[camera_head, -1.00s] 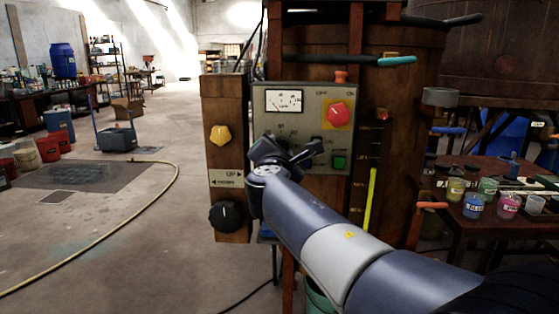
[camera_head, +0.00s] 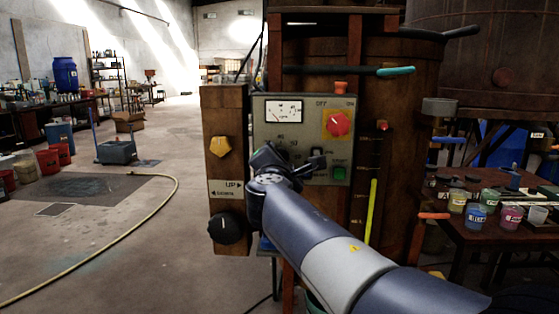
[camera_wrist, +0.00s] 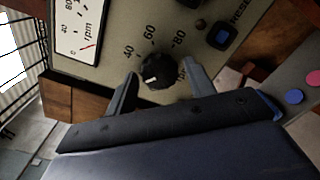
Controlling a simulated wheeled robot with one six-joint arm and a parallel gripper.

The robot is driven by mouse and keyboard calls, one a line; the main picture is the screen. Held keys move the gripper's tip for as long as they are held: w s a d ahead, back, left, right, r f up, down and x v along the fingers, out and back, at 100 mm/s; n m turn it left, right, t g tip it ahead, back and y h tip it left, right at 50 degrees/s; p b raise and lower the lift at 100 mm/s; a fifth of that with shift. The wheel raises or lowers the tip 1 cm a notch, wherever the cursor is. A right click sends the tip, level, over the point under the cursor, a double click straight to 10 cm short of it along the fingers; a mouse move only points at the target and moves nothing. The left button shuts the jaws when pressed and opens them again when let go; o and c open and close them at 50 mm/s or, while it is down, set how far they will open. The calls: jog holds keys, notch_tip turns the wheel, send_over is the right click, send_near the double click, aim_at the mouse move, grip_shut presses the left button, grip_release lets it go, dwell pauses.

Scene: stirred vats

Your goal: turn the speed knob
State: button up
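The speed knob (camera_wrist: 157,72) is a round black knob on the beige panel, with a white mark and a scale reading 40, 60 and 80 around it. In the wrist view my gripper (camera_wrist: 160,70) is open, one finger on each side of the knob. Gaps show between the fingers and the knob; I cannot tell how deep the fingers reach. In the head view my gripper (camera_head: 290,160) is in front of the panel's lower left part and hides the knob. A white rpm meter (camera_head: 284,111) sits above it, and also shows in the wrist view (camera_wrist: 80,28).
A red switch knob (camera_head: 338,124) and a green button (camera_head: 339,173) are to the right on the panel. A yellow knob (camera_head: 219,147) and a larger black knob (camera_head: 228,228) are on the wooden post at left. A table with cups (camera_head: 476,216) stands at right.

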jog(key=shift+o, duration=0.7)
jog(key=s, duration=1)
jog(key=shift+s+a, duration=0.2)
jog(key=shift+s, duration=0.2)
jog(key=w, duration=1.1)
jog(key=shift+d, duration=0.2)
jog(key=shift+s, duration=0.15)
